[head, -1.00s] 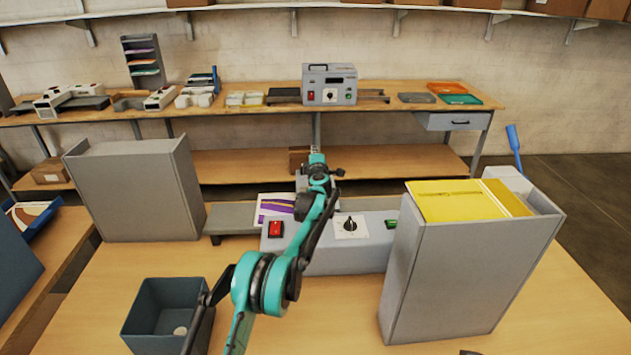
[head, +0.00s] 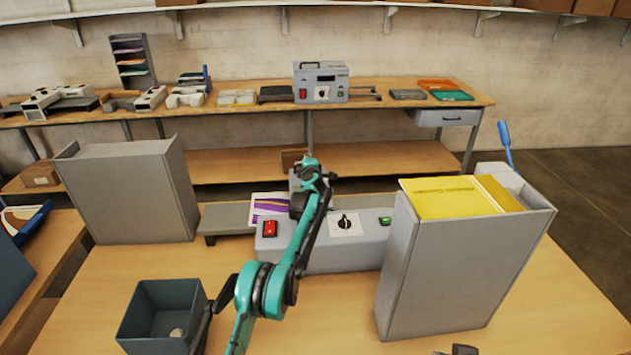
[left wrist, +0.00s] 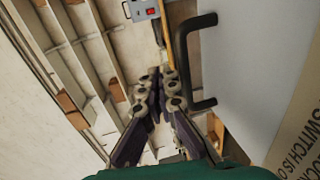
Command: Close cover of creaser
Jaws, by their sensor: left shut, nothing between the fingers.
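The creaser (head: 345,246) is a low grey machine on the near table, with a red switch, a black knob and a green switch on its front. My left arm reaches across it, and the left gripper (head: 308,171) is over its back part, mostly hidden behind my wrist. In the left wrist view the left gripper (left wrist: 160,76) is shut and empty. Beside its fingers is a pale panel (left wrist: 252,62) with a black bar handle (left wrist: 184,62). The handle appears close to the fingers, but I cannot tell whether they touch. The panel looks like the cover.
A tall grey box with yellow sheets (head: 455,270) stands at right, another grey box (head: 128,190) at left. A dark open bin (head: 150,315) is at front left. A printed sheet (head: 266,206) lies on the grey feed tray (head: 226,219). A bench with another machine (head: 321,83) is behind.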

